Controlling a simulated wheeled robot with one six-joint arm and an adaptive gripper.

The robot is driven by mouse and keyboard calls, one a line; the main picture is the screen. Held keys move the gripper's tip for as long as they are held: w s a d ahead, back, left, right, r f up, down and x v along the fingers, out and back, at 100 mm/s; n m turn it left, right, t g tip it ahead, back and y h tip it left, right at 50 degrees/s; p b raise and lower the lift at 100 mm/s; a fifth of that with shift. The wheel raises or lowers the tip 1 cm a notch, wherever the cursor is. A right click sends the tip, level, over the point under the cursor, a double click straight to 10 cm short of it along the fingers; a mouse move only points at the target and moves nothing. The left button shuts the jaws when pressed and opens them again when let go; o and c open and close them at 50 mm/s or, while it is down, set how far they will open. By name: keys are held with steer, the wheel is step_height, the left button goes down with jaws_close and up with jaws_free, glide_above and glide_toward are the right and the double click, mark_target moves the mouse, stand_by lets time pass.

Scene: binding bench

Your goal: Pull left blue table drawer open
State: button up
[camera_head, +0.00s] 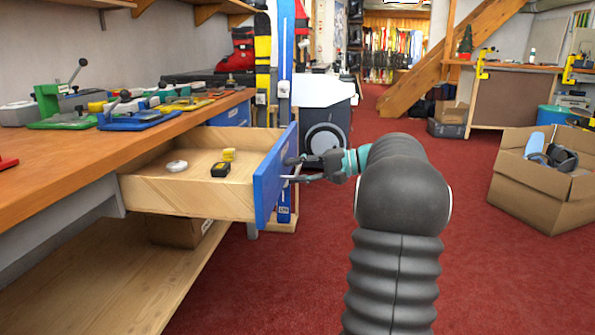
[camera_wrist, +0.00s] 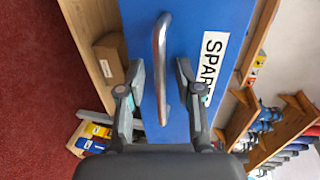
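The blue-fronted table drawer (camera_head: 266,190) stands pulled well out from under the wooden bench, its pale wooden box showing. Inside lie a white round item (camera_head: 176,167), a small yellow item (camera_head: 229,155) and a black-and-yellow item (camera_head: 220,170). My gripper (camera_head: 291,170) is at the outer face of the blue front. In the wrist view, the metal bar handle (camera_wrist: 160,45) runs between my two spread fingers, with visible gaps on both sides. A white label (camera_wrist: 211,68) with black letters is beside the handle.
The workbench (camera_head: 60,183) carries several tools. A lower shelf (camera_head: 110,280) holds a cardboard box (camera_head: 180,232) under the drawer. An open cardboard box (camera_head: 540,190) stands on the red floor at the right. Red floor is clear between that box and my arm.

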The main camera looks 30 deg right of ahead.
steer(key=shift+d, duration=0.1)
steer(key=v, duration=1.2)
steer(key=shift+w, duration=0.1)
stand_by(0.3)
